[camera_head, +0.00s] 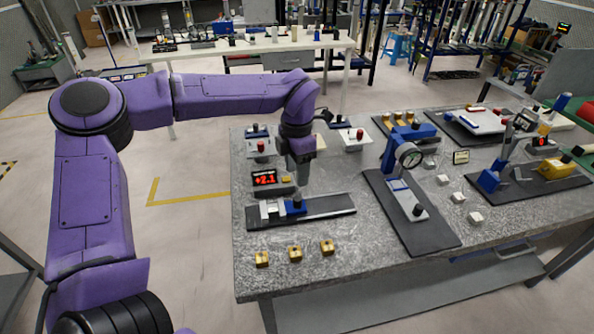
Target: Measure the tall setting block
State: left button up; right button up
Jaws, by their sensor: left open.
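My left gripper (301,180) points down, open, just above a bench device with a blue slide (295,207) and black knob (297,200) on a dark base plate (335,205). Whether a finger touches the knob, I cannot tell. A silver part (270,211) sits left of the blue slide. A readout (266,179) behind it shows +2.1 in red. Small brass blocks (295,253) stand in a row in front of the device. Small pale blocks (458,197) stand on the right. Which one is the tall setting block is not clear from here. My right gripper is not in view.
A dial gauge (410,155) on a blue stand rises over a long dark plate (435,231). White boxes with red knobs (354,140) stand behind my gripper. A yellow block (557,168) and blue device (489,181) are at right.

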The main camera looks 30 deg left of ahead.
aim_at(296, 198)
pick_arm(q)
notch_tip(296, 198, down, 8)
jog(key=m+p, duration=0.1)
jog(key=m, duration=0.1)
jog(key=m+p, duration=0.1)
jog(key=m, duration=0.1)
jog(key=m+p, duration=0.1)
jog(key=m, duration=0.1)
jog(key=shift+w+f, duration=0.15)
jog(key=shift+f, duration=0.55)
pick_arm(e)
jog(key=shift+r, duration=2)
pick_arm(q)
jog(key=c, duration=0.9)
jog(key=shift+r+p, duration=0.15)
jog(key=shift+p, duration=0.35)
jog(key=o, duration=0.9)
jog(key=shift+a, duration=0.1)
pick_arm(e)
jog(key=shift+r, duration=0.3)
